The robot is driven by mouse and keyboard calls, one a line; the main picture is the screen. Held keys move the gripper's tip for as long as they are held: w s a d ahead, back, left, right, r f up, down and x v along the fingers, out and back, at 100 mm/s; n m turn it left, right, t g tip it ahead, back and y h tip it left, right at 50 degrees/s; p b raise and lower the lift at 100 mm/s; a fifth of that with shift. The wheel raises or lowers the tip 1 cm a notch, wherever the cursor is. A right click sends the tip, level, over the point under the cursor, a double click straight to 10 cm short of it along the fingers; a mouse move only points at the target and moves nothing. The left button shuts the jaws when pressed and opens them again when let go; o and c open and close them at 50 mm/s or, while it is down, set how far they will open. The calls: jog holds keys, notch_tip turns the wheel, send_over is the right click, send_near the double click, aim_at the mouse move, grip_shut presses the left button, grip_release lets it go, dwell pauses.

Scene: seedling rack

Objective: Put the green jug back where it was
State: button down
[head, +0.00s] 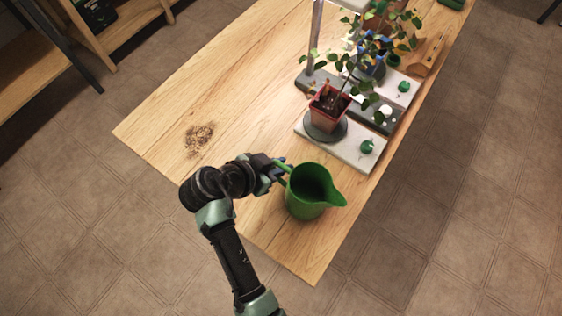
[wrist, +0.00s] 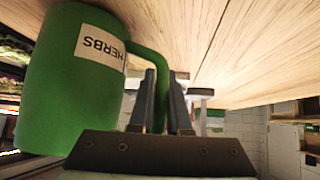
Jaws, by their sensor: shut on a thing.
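The green jug (head: 308,192) is at the near end of the wooden table in the head view, its spout pointing right. In the wrist view the jug (wrist: 75,85) fills the left side and carries a white label reading HERBS. My gripper (head: 278,172) is at the jug's handle, on its left side. In the wrist view my gripper's fingers (wrist: 161,105) are shut on the handle, one on each side. I cannot tell whether the jug's base touches the table.
A potted plant (head: 329,108) stands on a dark round disc on a pale board (head: 345,150) with a green knob (head: 366,146). Spilled soil (head: 198,137) lies on the table (head: 165,110). Bare wood surrounds it. More boards and plants stand farther back.

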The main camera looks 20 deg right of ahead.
jog(key=shift+f, duration=0.2)
jog(key=c, duration=0.9)
grip_release()
jog(key=shift+r, duration=0.2)
jog(key=v, duration=1.2)
jog(key=w+a+r+n+t+y, duration=0.1)
jog(key=w+r+n+t+y, duration=0.15)
jog(key=w+r+t, duration=0.75)
jog(key=w+a+r+n+t+y, duration=0.15)
jog(key=w+r+n, duration=0.3)
jog(key=r, duration=1.15)
jog(key=s+r+n+t+y, duration=0.1)
jog(key=s+r+t, duration=0.3)
jog(key=r, duration=0.6)
jog(key=s+d+r+n+t+y, duration=0.1)
jog(key=s+r+t, duration=0.3)
jog(key=r, duration=0.6)
jog(key=s+r+n+t+y, duration=0.2)
jog(key=s+r+n+t, duration=0.1)
jog(key=r, duration=0.8)
jog(key=shift+s+d+n+t, duration=0.15)
jog(key=shift+s+t, duration=0.1)
jog(key=shift+s, duration=0.2)
jog(key=shift+s+d+n+t, duration=0.1)
jog(key=shift+s+n+t, duration=0.1)
jog(key=shift+s, duration=0.25)
